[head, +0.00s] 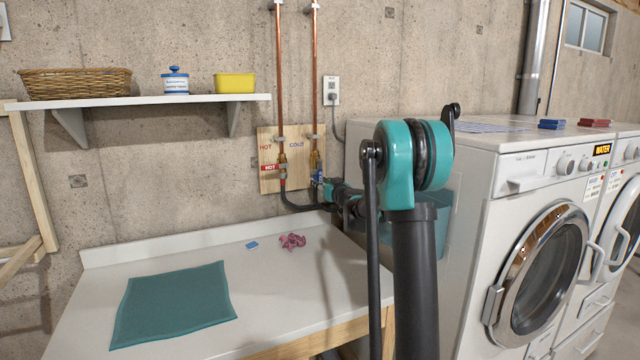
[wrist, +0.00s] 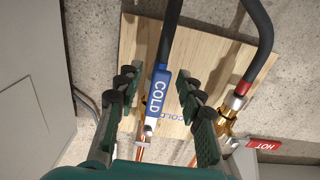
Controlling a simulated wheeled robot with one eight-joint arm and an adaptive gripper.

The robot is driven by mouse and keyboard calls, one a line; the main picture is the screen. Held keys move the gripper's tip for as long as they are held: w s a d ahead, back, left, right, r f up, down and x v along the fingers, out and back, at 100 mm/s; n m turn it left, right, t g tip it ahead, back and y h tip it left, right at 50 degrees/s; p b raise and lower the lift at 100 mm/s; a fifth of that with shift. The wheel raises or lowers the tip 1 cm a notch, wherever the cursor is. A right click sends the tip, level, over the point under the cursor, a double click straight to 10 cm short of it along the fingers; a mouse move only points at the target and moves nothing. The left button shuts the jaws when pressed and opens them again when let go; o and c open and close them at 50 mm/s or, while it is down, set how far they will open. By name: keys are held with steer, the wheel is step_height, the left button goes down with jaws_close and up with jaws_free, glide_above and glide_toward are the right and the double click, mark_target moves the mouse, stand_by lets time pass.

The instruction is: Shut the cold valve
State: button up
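The cold valve's blue lever (wrist: 157,92), lettered COLD, lies roughly in line with its copper pipe and black hose in the wrist view. In the head view the blue lever (head: 317,180) shows small on the wooden board, partly hidden by my gripper. My gripper (wrist: 156,82) is open, with one finger on each side of the lever. Gaps show between the lever and both fingers, more clearly on the right. In the head view my gripper (head: 328,186) is at the board's lower right, largely hidden by my arm.
The hot valve's red lever (head: 269,167) sits crosswise to its pipe, left of the cold one. The wooden board (head: 268,147) is on the concrete wall above a white counter (head: 210,258). A washing machine (head: 520,170) stands right of my arm. A shelf (head: 140,101) hangs at left.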

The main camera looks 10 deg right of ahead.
steer(key=shift+w+a, duration=0.15)
steer(key=shift+w, duration=0.3)
jaws_close()
stand_by(0.3)
